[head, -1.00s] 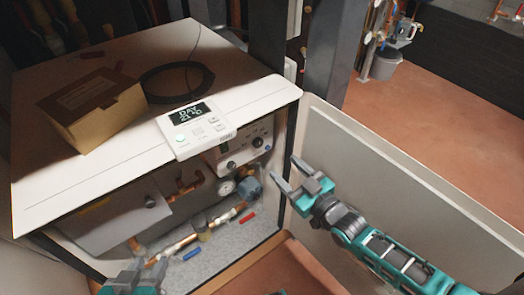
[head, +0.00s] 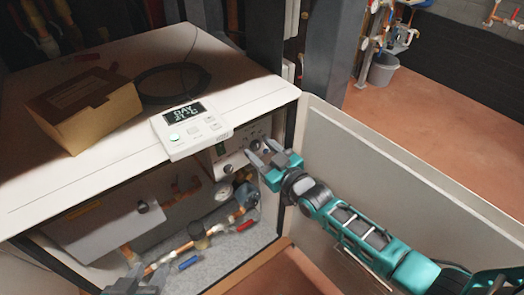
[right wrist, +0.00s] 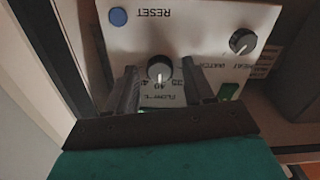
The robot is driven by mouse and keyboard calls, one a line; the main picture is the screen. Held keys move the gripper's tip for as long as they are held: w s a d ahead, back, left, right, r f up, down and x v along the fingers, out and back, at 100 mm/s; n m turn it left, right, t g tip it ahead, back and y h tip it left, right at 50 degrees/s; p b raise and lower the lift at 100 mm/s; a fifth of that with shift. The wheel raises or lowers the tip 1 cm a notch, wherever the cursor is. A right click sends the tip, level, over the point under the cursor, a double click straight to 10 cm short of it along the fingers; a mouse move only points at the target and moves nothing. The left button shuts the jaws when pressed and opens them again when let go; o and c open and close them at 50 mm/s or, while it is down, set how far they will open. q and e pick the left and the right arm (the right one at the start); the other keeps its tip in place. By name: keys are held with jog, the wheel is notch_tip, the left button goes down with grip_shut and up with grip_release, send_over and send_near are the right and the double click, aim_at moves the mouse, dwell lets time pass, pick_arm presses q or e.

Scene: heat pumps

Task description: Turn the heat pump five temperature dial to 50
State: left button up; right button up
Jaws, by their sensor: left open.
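The heat pump's control panel (head: 222,163) is inside the open cabinet, below the thermostat. In the right wrist view the panel (right wrist: 205,30) appears upside down. Its dark temperature dial (right wrist: 160,68), marked FLOW °C, has a white pointer mark towards a number that looks like 40. The other numbers are partly hidden. My right gripper (head: 259,151) is open at the panel; in the wrist view its fingers (right wrist: 160,88) are apart, one on each side of the dial. Contact cannot be told. My left gripper (head: 140,278) is open, low at the left, partly out of frame.
A second knob (right wrist: 243,41), marked HEAT WATER, and a blue RESET button (right wrist: 118,17) flank the dial. A white thermostat (head: 188,128) and a cardboard box (head: 85,110) sit on top. The open door (head: 400,185) stands beside my right arm. Pipes and a gauge lie below the panel.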

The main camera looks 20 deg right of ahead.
jog(key=c, duration=0.9)
pick_arm(q)
jog(key=shift+a, duration=0.1)
pick_arm(e)
jog(key=shift+m+p, duration=0.4)
jog(key=shift+m, duration=0.7)
jog(key=m, duration=0.5)
jog(key=shift+p, duration=0.3)
jog(key=m, duration=0.5)
jog(key=shift+m+b, duration=0.3)
pick_arm(q)
jog(key=shift+b, duration=0.3)
pick_arm(e)
jog(key=shift+m, duration=1.5)
jog(key=o, duration=1.1)
jog(key=shift+c, duration=0.2)
